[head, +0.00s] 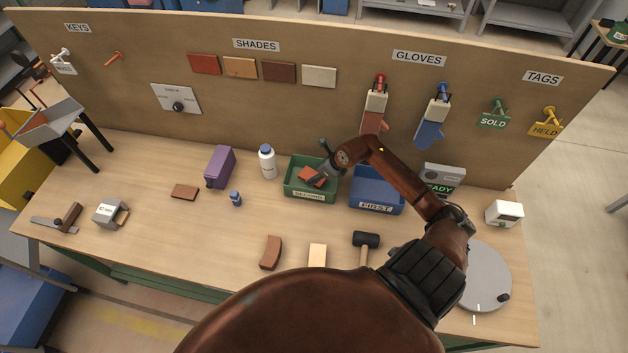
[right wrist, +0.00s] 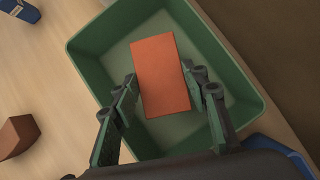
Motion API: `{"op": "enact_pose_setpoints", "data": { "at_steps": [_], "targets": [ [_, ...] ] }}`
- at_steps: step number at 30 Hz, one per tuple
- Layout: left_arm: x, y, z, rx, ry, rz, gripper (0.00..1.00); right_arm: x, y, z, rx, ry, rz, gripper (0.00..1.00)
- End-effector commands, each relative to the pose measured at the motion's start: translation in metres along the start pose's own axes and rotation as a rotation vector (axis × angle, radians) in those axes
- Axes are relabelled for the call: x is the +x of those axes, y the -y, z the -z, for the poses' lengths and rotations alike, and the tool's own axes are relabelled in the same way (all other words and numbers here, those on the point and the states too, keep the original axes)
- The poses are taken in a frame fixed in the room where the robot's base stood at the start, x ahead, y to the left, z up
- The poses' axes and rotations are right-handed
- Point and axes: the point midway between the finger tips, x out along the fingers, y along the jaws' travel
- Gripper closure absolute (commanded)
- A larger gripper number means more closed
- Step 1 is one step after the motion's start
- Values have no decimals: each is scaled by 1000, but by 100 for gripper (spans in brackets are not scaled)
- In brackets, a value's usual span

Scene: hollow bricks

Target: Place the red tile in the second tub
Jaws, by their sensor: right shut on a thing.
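The red tile (head: 308,176) is orange-red and flat. My right gripper (head: 320,177) is shut on it, inside or just over the green tub (head: 292,190) labelled SECOND. In the right wrist view the tile (right wrist: 161,55) lies between the two fingers (right wrist: 160,77), with the tub's floor and green walls (right wrist: 86,68) around it. I cannot tell whether the tile touches the tub floor. The blue tub (head: 376,205) labelled FIRST stands just right of the green one. My left gripper is not in view.
A white bottle (head: 267,162) and a purple box (head: 220,167) stand left of the green tub. A black mallet (head: 366,241) and loose blocks (head: 271,252) lie in front.

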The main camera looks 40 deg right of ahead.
Motion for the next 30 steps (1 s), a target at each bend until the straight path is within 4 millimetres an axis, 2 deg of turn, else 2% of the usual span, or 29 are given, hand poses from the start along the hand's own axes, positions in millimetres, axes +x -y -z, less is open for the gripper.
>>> {"op": "enact_pose_setpoints", "data": {
  "at_steps": [3,8,19,20,23,30],
  "targets": [
    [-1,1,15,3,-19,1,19,8,0,5,1,0,0,87],
    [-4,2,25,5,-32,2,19,28,-1,15,2,1,-2,87],
    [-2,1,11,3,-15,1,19,35,-1,18,-4,1,0,87],
    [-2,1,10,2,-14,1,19,36,-1,19,-4,0,0,58],
    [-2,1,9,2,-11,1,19,35,-1,18,-3,1,0,51],
    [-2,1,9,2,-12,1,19,34,-1,18,-3,1,0,51]
  ]
}}
